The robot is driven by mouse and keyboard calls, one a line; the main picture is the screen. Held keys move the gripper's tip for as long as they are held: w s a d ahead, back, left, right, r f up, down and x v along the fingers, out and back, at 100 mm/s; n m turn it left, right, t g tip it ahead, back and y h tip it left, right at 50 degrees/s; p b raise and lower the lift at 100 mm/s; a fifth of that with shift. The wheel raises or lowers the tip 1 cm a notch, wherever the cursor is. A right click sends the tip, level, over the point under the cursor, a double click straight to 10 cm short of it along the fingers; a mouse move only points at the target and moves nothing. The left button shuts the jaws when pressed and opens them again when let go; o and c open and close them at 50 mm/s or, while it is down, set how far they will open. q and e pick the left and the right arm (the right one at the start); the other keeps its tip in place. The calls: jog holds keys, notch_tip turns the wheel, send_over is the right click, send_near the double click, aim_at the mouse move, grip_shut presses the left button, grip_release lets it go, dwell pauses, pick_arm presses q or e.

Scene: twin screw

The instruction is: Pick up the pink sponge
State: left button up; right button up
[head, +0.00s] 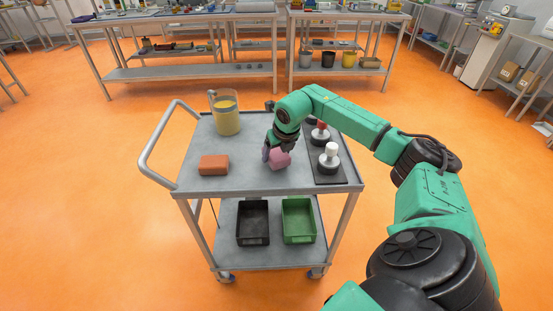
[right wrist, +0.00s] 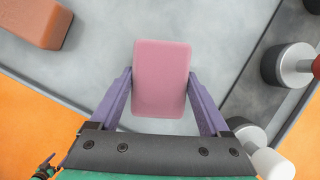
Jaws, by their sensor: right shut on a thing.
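The pink sponge (head: 279,159) is on or just above the grey cart top, near its middle. In the right wrist view the pink sponge (right wrist: 162,78) sits between the two purple fingers, which touch its sides. My right gripper (head: 270,152) reaches down over the cart and is shut on the sponge; the same right gripper (right wrist: 162,92) fills the lower part of the wrist view. I cannot tell whether the sponge is clear of the surface. My left gripper is not in view.
An orange-brown block (head: 214,165) lies left of the sponge. A yellow-filled pitcher (head: 226,112) stands behind it. Black (head: 253,222) and green (head: 299,220) bins sit on the lower shelf.

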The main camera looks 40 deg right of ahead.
aim_at(276, 153)
notch_tip(276, 153, up, 18)
jog(key=shift+f+p, duration=0.15)
jog(key=shift+p, duration=0.25)
